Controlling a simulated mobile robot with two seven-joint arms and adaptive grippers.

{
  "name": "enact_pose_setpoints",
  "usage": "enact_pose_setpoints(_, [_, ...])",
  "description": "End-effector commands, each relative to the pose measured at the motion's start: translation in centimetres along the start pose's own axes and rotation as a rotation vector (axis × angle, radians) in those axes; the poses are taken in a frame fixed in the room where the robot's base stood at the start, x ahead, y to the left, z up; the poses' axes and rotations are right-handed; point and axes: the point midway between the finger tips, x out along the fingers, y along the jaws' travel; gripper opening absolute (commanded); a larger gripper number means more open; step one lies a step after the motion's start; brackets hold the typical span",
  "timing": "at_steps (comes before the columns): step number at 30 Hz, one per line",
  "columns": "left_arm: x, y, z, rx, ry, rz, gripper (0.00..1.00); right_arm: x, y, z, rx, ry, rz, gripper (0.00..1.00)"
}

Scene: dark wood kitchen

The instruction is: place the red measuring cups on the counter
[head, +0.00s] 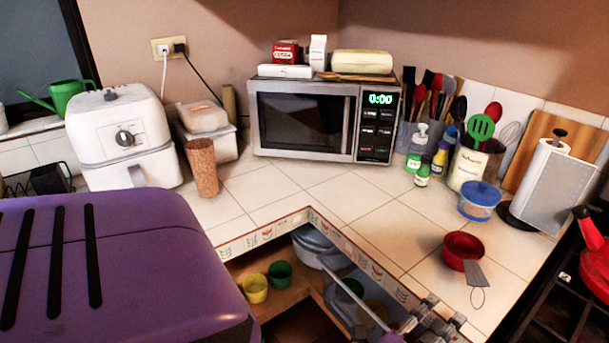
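The red measuring cups (463,246) sit on the white tiled counter (402,222) at the right, near its front edge. They look nested, so I cannot tell how many there are. Their grey handle points toward the lower right and ends in a thin ring. My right gripper is not in view.
A blue-lidded container (479,202) and a paper towel holder (550,190) stand behind the cups. A microwave (300,118) and an air fryer (120,135) stand farther back. Below, an open cabinet holds a yellow cup (254,289) and a green cup (280,275). The middle counter is clear.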

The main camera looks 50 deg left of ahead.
Motion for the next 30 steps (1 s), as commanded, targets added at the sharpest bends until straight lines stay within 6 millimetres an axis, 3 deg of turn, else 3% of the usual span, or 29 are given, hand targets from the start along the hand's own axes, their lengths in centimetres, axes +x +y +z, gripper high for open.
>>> enact_pose_setpoints(2, [-1.3, 3.8, 0.9, -0.085, -0.02, 0.104, 0.31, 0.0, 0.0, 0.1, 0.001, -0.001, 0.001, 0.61])
enact_pose_setpoints(5, [-4.9, 10.9, 2.4, -0.289, -0.072, 0.299, 0.31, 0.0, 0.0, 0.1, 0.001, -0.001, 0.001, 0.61])
enact_pose_setpoints(6, [-7.0, 13.9, 3.0, -0.396, -0.106, 0.382, 0.31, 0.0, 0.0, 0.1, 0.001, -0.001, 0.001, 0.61])
enact_pose_setpoints(9, [-13.3, 20.6, 4.4, -0.691, -0.224, 0.557, 0.31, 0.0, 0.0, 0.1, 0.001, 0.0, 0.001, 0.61])
enact_pose_setpoints(12, [-19.8, 25.1, 5.7, -0.983, -0.372, 0.658, 0.31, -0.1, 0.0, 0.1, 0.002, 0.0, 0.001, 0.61])
enact_pose_setpoints(15, [-24.9, 27.5, 6.8, -1.207, -0.508, 0.686, 0.31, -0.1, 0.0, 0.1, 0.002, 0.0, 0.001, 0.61])
enact_pose_setpoints(19, [-28.4, 28.8, 7.7, -1.363, -0.613, 0.678, 0.31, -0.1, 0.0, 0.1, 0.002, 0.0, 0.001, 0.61])
enact_pose_setpoints(30, [-29.0, 28.9, 7.9, -1.395, -0.632, 0.674, 0.31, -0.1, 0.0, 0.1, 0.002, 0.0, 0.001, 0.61])
